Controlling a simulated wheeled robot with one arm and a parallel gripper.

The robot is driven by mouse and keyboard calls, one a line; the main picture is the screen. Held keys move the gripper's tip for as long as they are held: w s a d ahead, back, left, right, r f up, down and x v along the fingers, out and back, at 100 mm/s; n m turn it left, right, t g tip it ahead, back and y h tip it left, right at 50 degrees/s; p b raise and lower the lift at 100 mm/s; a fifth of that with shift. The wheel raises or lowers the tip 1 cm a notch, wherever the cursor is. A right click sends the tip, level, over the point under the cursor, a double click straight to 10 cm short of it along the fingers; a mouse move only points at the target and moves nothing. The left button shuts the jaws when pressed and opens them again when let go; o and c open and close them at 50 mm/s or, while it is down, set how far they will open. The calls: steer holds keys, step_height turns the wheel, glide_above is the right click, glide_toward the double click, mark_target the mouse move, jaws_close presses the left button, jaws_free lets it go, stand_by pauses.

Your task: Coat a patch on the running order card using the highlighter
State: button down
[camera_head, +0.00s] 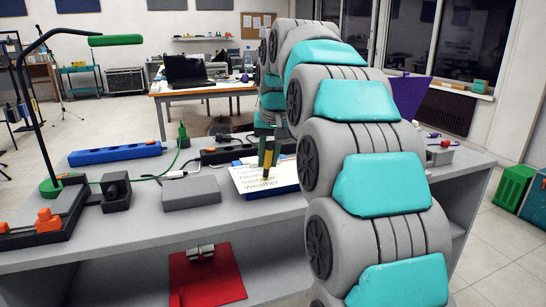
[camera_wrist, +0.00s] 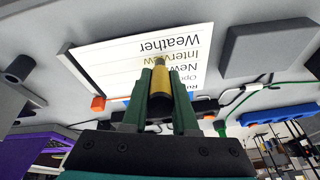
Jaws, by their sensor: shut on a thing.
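The running order card (camera_head: 243,177) is a white sheet with a dark blue edge, lying on the grey bench. In the wrist view the card (camera_wrist: 105,55) appears upside down with lines of black print, among them "Interview" and "Weather". The "Interview" line looks yellowish. My gripper (camera_wrist: 159,82) has dark green fingers shut on the highlighter (camera_wrist: 160,88), a yellow barrel with a darker tip end. The tip points at the card near the "Interview" line; whether it touches I cannot tell. In the head view my gripper (camera_head: 269,152) is over the card with the highlighter upright.
A grey block (camera_head: 190,191) lies left of the card, and a blue power strip (camera_head: 115,154) lies behind it. A dark device (camera_head: 221,155) and green cable lie near the card's back. A lamp (camera_head: 50,185) stands at left. A red object (camera_head: 206,275) lies on the lower shelf.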

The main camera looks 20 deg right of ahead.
steer(key=shift+a, duration=3.7)
steer(key=shift+r+p, duration=1.2)
steer(key=shift+r, duration=1.8)
steer(key=shift+r, duration=0.15)
step_height(320, 180, up, 3)
steer(key=shift+f, duration=0.1)
steer(key=shift+f, duration=0.15)
